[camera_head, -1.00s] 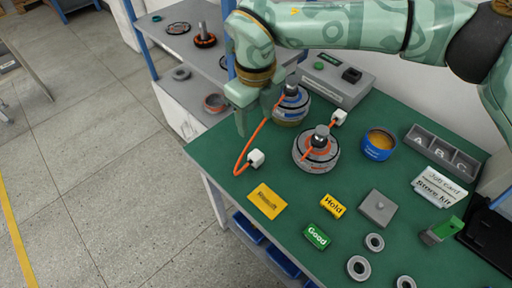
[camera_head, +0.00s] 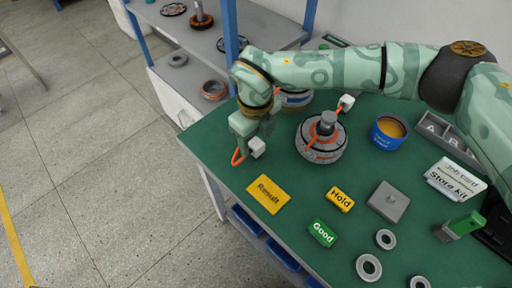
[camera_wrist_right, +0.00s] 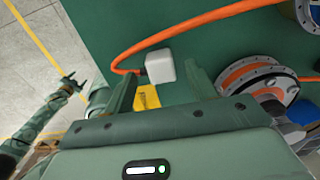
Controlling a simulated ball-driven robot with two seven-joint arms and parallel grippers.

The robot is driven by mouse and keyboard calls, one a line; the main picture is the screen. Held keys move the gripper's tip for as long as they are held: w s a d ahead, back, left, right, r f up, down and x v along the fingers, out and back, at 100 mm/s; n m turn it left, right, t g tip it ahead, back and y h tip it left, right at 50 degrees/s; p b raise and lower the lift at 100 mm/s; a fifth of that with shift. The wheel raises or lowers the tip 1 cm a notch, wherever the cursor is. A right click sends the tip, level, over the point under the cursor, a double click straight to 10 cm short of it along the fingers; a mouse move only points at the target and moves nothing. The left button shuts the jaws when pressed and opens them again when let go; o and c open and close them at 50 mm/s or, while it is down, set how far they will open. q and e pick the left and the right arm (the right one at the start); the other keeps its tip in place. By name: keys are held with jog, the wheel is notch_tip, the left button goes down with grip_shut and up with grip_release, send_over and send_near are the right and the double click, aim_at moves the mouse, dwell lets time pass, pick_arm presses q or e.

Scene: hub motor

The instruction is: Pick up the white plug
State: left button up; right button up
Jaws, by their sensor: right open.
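The white plug (camera_head: 257,147) is a small white block on an orange cable, at the left part of the green bench. In the right wrist view the white plug (camera_wrist_right: 160,66) shows ahead of the fingers and across the gap between them. My right gripper (camera_head: 252,135) is open over the plug; its two fingers (camera_wrist_right: 161,80) stand apart with nothing shut between them. I cannot tell whether a finger touches the plug. A small part of my left arm, with its dark gripper (camera_wrist_right: 72,84), shows at the left of the wrist view.
A hub motor (camera_head: 322,143) with a second white plug (camera_head: 347,102) stands to the right. Another motor (camera_head: 296,99) is partly hidden behind my right arm. A yellow card (camera_head: 268,194), yellow Hold block (camera_head: 340,199) and blue tin (camera_head: 389,132) lie on the bench (camera_head: 220,150).

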aim_at(256, 143)
notch_tip(256, 143, down, 4)
jog(key=shift+w+f+b, duration=0.1)
jog(key=shift+f+b, duration=0.1)
jog(key=shift+b, duration=0.4)
jog(key=shift+r, duration=0.1)
jog(key=c, duration=1.2)
